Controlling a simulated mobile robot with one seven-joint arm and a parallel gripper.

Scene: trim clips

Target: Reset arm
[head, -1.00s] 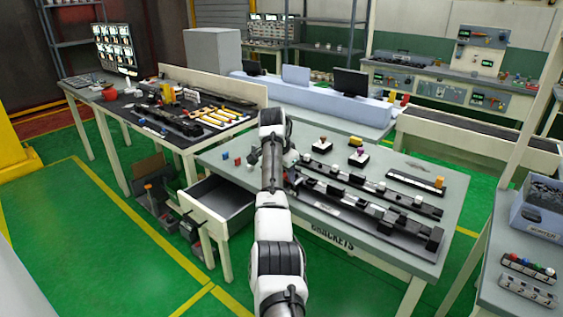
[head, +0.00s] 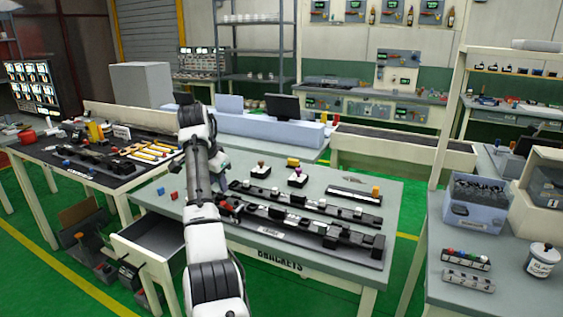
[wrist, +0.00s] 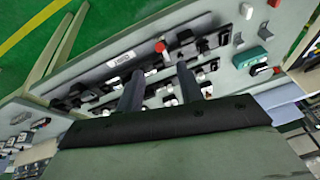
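My arm (head: 207,245) rises from the bottom of the head view and bends at a white joint over the left part of the bench marked BRACKETS (head: 383,200). My gripper (wrist: 160,70) shows in the wrist view with its two dark fingers apart and nothing visible between them. It points down over the bench, above the black fixtures. In the head view the fingers are mostly hidden behind my arm. Two long black fixtures, a rear one (head: 310,205) and a front one (head: 345,240), lie on the bench with small clips and blocks along them.
An open drawer (head: 150,245) juts from the bench's left side. A dark-topped table (head: 60,165) stands at left. At right a bench holds a blue-grey bin (head: 474,210), a clip rack (head: 467,282) and a white canister (head: 541,262).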

